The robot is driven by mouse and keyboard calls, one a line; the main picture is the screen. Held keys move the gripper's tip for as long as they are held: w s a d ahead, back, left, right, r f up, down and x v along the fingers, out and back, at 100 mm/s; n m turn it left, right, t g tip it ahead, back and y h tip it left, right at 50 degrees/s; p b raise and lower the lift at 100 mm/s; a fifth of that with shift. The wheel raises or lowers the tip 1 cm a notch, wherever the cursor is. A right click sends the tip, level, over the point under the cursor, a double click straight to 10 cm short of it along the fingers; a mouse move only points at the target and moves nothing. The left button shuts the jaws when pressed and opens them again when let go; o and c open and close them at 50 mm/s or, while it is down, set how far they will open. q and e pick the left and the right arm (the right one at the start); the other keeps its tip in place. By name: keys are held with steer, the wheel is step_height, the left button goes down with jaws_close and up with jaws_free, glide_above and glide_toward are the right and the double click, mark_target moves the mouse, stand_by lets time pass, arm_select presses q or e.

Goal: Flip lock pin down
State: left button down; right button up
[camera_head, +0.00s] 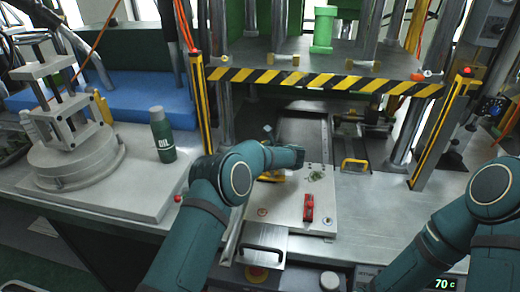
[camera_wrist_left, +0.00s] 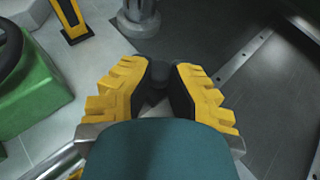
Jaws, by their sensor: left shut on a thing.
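My left arm reaches over the metal plate in the press, and its yellow-fingered gripper (camera_head: 272,176) is mostly hidden behind my own wrist in the head view. In the left wrist view the gripper (camera_wrist_left: 160,82) is shut on a small dark rounded piece between its black pads. This piece (camera_wrist_left: 157,72) is probably the lock pin; its lower end and its tilt are hidden. My right arm shows at the lower right of the head view, but its gripper is out of the picture.
A red part (camera_head: 308,207) lies on the plate (camera_head: 285,212), right of my left gripper. A yellow handle (camera_head: 354,165) stands farther right. A green oil bottle (camera_head: 162,135) stands left. The striped press beam (camera_head: 320,82) hangs behind and above.

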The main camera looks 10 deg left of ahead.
arm_select(q)
steer(key=c, duration=0.7)
jaws_free()
steer(key=shift+w+a+f, duration=0.15)
steer(key=shift+a+f, duration=0.1)
steer(key=shift+f, duration=0.1)
steer(key=shift+c, duration=0.2)
steer(key=shift+d+r, duration=0.1)
steer(key=shift+r, duration=0.05)
step_height(320, 180, up, 10)
